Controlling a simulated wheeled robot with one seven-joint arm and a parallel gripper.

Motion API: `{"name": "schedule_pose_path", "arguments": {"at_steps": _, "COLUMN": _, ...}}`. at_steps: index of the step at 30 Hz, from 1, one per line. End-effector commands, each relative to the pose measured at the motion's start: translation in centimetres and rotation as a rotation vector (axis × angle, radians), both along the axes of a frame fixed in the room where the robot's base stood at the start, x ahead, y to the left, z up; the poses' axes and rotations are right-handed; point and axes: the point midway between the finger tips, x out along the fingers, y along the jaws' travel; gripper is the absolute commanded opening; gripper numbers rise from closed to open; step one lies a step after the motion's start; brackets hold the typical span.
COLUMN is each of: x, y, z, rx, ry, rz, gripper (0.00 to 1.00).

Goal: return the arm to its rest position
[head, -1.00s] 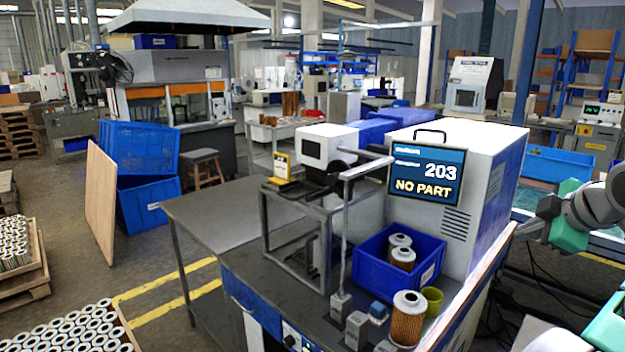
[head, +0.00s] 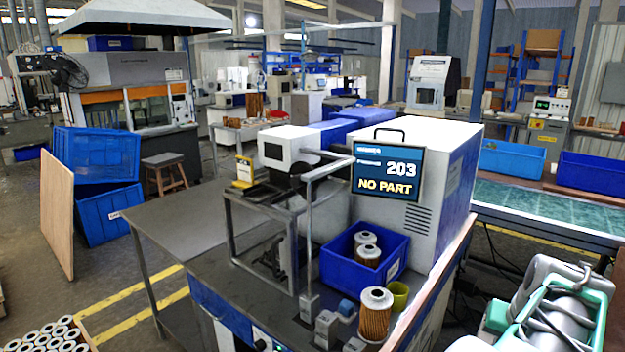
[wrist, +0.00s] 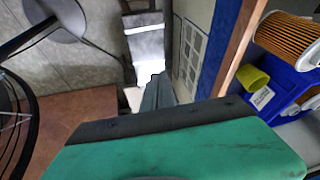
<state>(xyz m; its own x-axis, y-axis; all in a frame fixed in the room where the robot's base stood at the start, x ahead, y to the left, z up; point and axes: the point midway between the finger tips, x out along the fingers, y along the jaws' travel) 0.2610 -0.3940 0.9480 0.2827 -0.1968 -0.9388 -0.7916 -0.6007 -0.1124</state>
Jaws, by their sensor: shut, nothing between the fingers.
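My arm's green and grey links show at the lower right of the head view; the gripper itself is not visible there. In the wrist view my gripper (wrist: 157,92) is shut and empty, its grey fingers pressed together beyond the green housing. It hangs over the floor, left of the workbench's wooden edge (wrist: 242,48). On the bench, an orange pleated filter cartridge (head: 375,315) stands upright outside a blue bin (head: 343,270). Two more cartridges (head: 367,254) stand inside the bin. A cartridge (wrist: 288,35) also shows in the wrist view, apart from my gripper.
A white machine with a "NO PART" display (head: 387,173) stands behind the bin. A yellow-green cup (head: 398,295) is beside the cartridge. A green-topped table (head: 545,205) with blue bins stands at the right. Open floor lies left of the bench.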

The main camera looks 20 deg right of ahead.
Motion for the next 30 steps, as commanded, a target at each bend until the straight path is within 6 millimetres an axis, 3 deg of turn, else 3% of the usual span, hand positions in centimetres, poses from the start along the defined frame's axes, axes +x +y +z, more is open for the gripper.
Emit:
{"name": "schedule_pose_path", "arguments": {"at_steps": 1, "x": 0.6, "y": 3.5, "z": -1.1, "rx": 0.039, "ry": 0.04, "rz": -0.008, "gripper": 0.0}}
{"name": "schedule_pose_path", "arguments": {"at_steps": 4, "x": 1.2, "y": 10.7, "z": -3.4, "rx": 0.08, "ry": 0.133, "rz": 0.032, "gripper": 0.0}}
{"name": "schedule_pose_path", "arguments": {"at_steps": 8, "x": 2.4, "y": 19.8, "z": -4.3, "rx": 0.064, "ry": 0.211, "rz": 0.219, "gripper": 0.0}}
{"name": "schedule_pose_path", "arguments": {"at_steps": 12, "x": 5.4, "y": 28.6, "z": -2.2, "rx": -0.001, "ry": 0.185, "rz": 0.532, "gripper": 0.0}}
{"name": "schedule_pose_path", "arguments": {"at_steps": 16, "x": 8.0, "y": 35.1, "z": 1.1, "rx": -0.065, "ry": 0.115, "rz": 0.776, "gripper": 0.0}}
{"name": "schedule_pose_path", "arguments": {"at_steps": 18, "x": 8.3, "y": 37.6, "z": 1.7, "rx": -0.078, "ry": 0.101, "rz": 0.864, "gripper": 0.0}}
{"name": "schedule_pose_path", "arguments": {"at_steps": 21, "x": 8.4, "y": 39.4, "z": 1.8, "rx": -0.081, "ry": 0.099, "rz": 0.926, "gripper": 0.0}}
{"name": "schedule_pose_path", "arguments": {"at_steps": 30, "x": 8.4, "y": 39.6, "z": 1.7, "rx": -0.081, "ry": 0.099, "rz": 0.936, "gripper": 0.0}}
